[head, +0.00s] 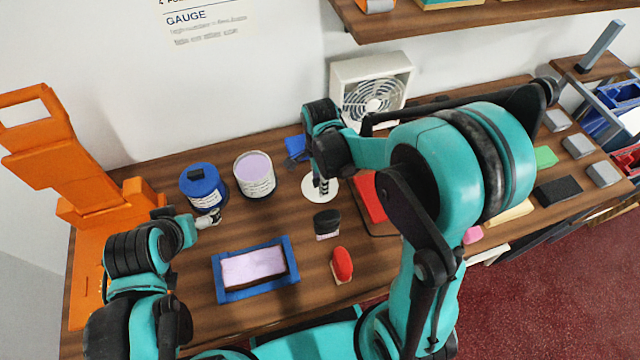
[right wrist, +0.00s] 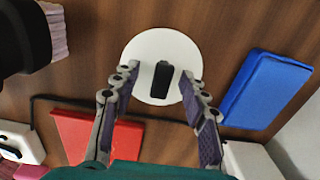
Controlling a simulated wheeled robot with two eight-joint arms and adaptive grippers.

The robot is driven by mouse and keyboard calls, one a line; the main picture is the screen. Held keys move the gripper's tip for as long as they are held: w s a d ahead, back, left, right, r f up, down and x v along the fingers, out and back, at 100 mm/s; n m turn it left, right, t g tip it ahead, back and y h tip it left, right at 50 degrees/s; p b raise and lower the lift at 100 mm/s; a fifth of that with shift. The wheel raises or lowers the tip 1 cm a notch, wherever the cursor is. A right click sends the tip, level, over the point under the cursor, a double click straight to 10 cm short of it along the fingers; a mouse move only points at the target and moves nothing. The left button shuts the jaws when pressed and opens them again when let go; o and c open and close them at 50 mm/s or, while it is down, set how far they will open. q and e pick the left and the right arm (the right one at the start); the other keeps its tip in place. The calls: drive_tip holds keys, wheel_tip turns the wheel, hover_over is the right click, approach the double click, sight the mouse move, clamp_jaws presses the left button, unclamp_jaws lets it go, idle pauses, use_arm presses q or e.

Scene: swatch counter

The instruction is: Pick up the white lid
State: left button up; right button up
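The white lid (head: 309,190) lies flat on the wooden counter, a round disc partly hidden by my right gripper. In the right wrist view the lid (right wrist: 150,42) shows a black knob (right wrist: 162,82) at its middle. My right gripper (head: 322,184) is above the lid, pointing down. In the right wrist view its fingers (right wrist: 157,78) are spread on either side of the knob, with gaps visible. My left gripper (head: 207,219) is beside the front of a blue-topped can (head: 203,183); its fingers are too small to read.
An open can with lilac contents (head: 254,173) stands left of the lid. A blue block (head: 296,147) lies behind it, a red block (head: 369,198) right. A black-handled stamp (head: 327,222), red-handled stamp (head: 342,264) and blue tray (head: 226,291) are in front. A fan (head: 371,88) stands behind.

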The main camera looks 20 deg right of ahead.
use_arm(q)
drive_tip(key=shift+f, duration=0.1)
use_arm(e)
drive_tip(key=shift+f, duration=0.15)
drive_tip(key=shift+c, duration=0.7)
